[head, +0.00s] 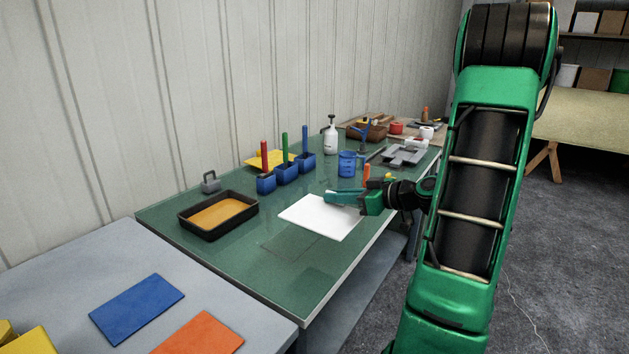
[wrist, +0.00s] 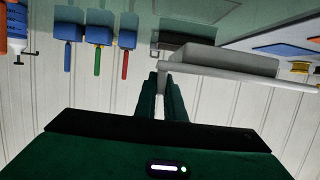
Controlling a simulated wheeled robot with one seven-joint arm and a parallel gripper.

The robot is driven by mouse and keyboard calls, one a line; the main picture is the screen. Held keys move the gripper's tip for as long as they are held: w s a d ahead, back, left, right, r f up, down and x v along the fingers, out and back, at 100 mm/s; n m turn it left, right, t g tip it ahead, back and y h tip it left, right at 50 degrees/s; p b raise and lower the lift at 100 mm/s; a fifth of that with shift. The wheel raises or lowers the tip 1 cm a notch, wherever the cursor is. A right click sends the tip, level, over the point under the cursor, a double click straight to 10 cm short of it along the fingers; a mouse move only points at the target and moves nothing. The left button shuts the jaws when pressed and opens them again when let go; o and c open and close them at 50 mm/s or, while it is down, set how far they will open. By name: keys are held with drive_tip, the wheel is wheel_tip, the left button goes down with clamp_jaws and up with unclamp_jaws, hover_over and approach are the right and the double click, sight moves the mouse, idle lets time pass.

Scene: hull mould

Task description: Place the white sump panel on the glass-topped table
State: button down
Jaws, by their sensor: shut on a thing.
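The white sump panel (head: 318,216) is held roughly level over the glass-topped table (head: 297,284), near its front edge. My gripper (head: 345,198) is shut on the panel's edge from the right. In the wrist view, which is upside down, my fingers (wrist: 160,96) pinch one end of the panel (wrist: 285,80). A grey block shape shows against its table-facing side. A gap shows there between the panel and the table top. A faint dark rectangle lies on the glass below the panel; I cannot tell if it is a marking or a shadow.
A black tray of amber material (head: 218,214) stands left of the panel. Blue pots with coloured handles (head: 286,173), a blue jug (head: 347,164) and a white bottle (head: 331,138) stand behind. A grey table (head: 85,275) adjoins at front left. Bare glass lies at the near end.

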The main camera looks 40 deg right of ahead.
drive_tip(key=w+f, duration=0.2)
drive_tip(key=w, duration=0.1)
drive_tip(key=w+a+f, duration=0.1)
drive_tip(key=w+f, duration=0.1)
drive_tip(key=w, duration=0.2)
drive_tip(key=w+a+f, duration=0.1)
drive_tip(key=w+f, duration=0.2)
drive_tip(key=w, duration=0.1)
drive_tip(key=shift+w+a, duration=0.2)
drive_tip(key=shift+a, duration=0.05)
drive_tip(key=shift+f, duration=1.95)
drive_tip(key=c, duration=1.8)
unclamp_jaws()
drive_tip(key=shift+f, duration=0.15)
drive_tip(key=shift+c, duration=0.2)
